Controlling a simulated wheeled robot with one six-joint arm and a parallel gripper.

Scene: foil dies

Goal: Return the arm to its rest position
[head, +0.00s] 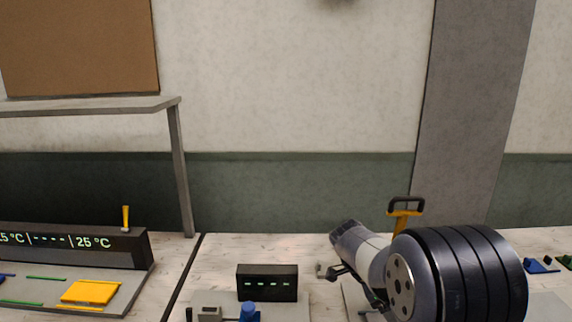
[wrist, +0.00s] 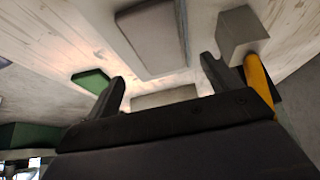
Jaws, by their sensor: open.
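My gripper (wrist: 163,74) shows in the wrist view with its two dark fingers spread apart. Nothing is between the fingertips; a grey block and bench surface lie beyond them. In the head view my arm reaches over the bench at the right, and its large dark joint hides part of the bench. The gripper end there is partly hidden and small.
A dark display unit (head: 267,283) stands left of my arm, with a blue knob (head: 249,311) in front. A yellow-handled tool (head: 404,213) rises behind my arm. A temperature unit (head: 140,248) and yellow pad (head: 91,291) are at left, below a shelf (head: 90,107).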

